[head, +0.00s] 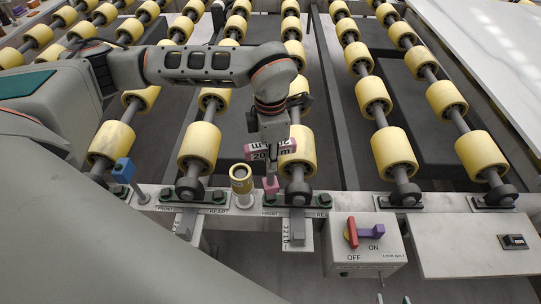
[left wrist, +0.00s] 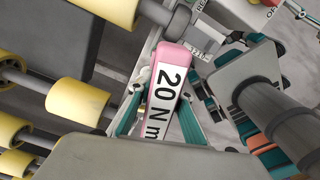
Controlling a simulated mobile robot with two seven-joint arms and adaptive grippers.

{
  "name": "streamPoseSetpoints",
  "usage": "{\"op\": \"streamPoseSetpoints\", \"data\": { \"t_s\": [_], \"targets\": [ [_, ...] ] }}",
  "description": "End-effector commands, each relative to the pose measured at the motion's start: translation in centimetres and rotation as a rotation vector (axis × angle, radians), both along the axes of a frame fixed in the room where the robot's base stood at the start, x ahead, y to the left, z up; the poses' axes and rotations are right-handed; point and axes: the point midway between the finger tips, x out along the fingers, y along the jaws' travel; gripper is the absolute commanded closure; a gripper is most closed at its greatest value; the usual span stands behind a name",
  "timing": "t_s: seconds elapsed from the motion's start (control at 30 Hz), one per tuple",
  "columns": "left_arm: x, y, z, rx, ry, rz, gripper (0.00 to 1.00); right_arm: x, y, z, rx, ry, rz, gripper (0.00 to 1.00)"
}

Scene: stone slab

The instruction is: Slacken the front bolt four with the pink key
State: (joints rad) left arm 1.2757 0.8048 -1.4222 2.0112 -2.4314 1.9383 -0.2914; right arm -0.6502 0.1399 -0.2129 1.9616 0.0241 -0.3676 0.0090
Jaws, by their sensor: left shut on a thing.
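The pink key (head: 270,186) stands roughly upright at the front rail, its pink lower end by a plate marked FRONT. Its head carries a "20 N m" label, which also shows on the pink key in the left wrist view (left wrist: 166,56). My left gripper (head: 270,141) is shut on the key's upper part; in the left wrist view its teal fingers (left wrist: 160,118) flank the label. The bolt beneath the key is hidden, so I cannot tell whether the key sits on it. My right gripper is not clearly seen.
A blue key (head: 123,171) stands on the rail at left. A yellow hollow cylinder (head: 241,179) stands just left of the pink key. Yellow rollers (head: 386,147) lie behind.

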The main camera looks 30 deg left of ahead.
Motion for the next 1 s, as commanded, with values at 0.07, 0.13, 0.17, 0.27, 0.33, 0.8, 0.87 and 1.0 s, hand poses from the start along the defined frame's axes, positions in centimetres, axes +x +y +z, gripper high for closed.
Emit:
{"op": "streamPoseSetpoints", "data": {
  "t_s": [0.07,0.13,0.17,0.27,0.33,0.8,0.87,1.0],
  "targets": [
    [0.0,0.0,-0.7,0.000,0.001,0.001,1.00,-0.1,0.0,-0.5,0.000,0.003,0.000,0.60],
    [0.0,0.0,-1.3,0.000,0.001,0.001,1.00,-0.2,0.0,-0.9,0.000,0.006,0.000,0.60],
    [0.0,0.0,-1.5,0.000,0.001,0.001,1.00,-0.2,0.0,-1.0,0.000,0.006,0.000,0.60],
    [0.0,0.0,-2.2,0.000,0.000,0.001,1.00,-0.3,0.0,-1.4,0.000,0.010,0.000,0.60],
    [0.0,0.0,-2.7,0.001,0.001,0.001,1.00,-0.4,0.0,-1.7,0.000,0.012,0.000,0.60],
    [0.0,0.0,-4.2,0.000,-0.001,0.000,1.00,-0.1,-0.1,-1.6,-0.004,0.003,0.000,0.60],
    [0.0,0.0,-4.2,0.000,-0.001,0.000,1.00,-0.1,-0.1,-1.6,-0.004,0.003,0.000,0.60],
    [0.0,0.0,-4.2,0.000,-0.001,0.000,1.00,-0.1,-0.1,-1.6,-0.004,0.004,0.000,0.60]
  ]
}}
